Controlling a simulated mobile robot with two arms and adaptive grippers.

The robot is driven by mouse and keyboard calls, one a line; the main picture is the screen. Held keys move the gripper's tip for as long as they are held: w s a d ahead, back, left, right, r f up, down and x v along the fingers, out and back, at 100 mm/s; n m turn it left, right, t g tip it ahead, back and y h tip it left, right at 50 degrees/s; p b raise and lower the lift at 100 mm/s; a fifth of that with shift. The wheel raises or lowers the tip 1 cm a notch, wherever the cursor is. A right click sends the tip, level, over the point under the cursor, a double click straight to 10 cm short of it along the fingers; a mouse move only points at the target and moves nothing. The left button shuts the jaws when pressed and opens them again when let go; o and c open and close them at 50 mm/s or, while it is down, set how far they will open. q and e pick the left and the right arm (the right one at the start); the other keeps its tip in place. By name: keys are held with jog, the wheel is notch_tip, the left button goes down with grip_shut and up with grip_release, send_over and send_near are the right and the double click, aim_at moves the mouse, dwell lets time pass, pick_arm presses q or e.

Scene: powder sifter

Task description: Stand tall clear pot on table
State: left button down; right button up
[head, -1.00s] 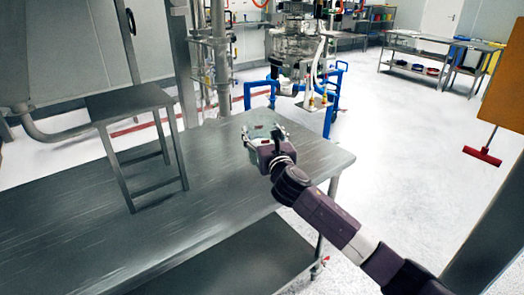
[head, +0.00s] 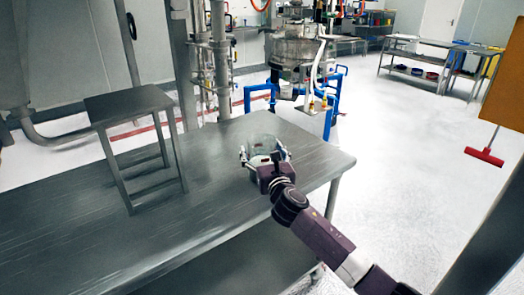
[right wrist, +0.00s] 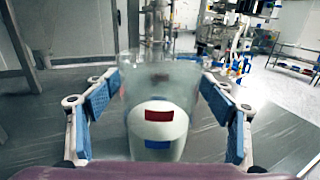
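The tall clear pot (right wrist: 160,82) stands upright between the fingers of my right gripper (right wrist: 160,88) in the right wrist view. Blue pads lie against its left and right sides, so the gripper looks shut on it. In the head view the pot (head: 262,147) shows just beyond the right gripper (head: 264,158), over the far right part of the grey metal table (head: 215,195). Its base is hidden by the gripper, so I cannot tell whether it touches the table top. My left gripper is not in view.
A small metal stand (head: 130,105) stands on the table to the left. The table top between it and the pot is clear. Beyond the far edge are steel pipes (head: 220,60) and a sifter machine (head: 295,50) with a blue frame.

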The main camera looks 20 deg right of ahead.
jog(key=shift+r, duration=0.2)
jog(key=shift+s+f, duration=0.15)
jog(key=shift+s, duration=0.05)
jog(key=s, duration=1.1)
jog(key=shift+s+a, duration=0.25)
jog(key=shift+s, duration=0.05)
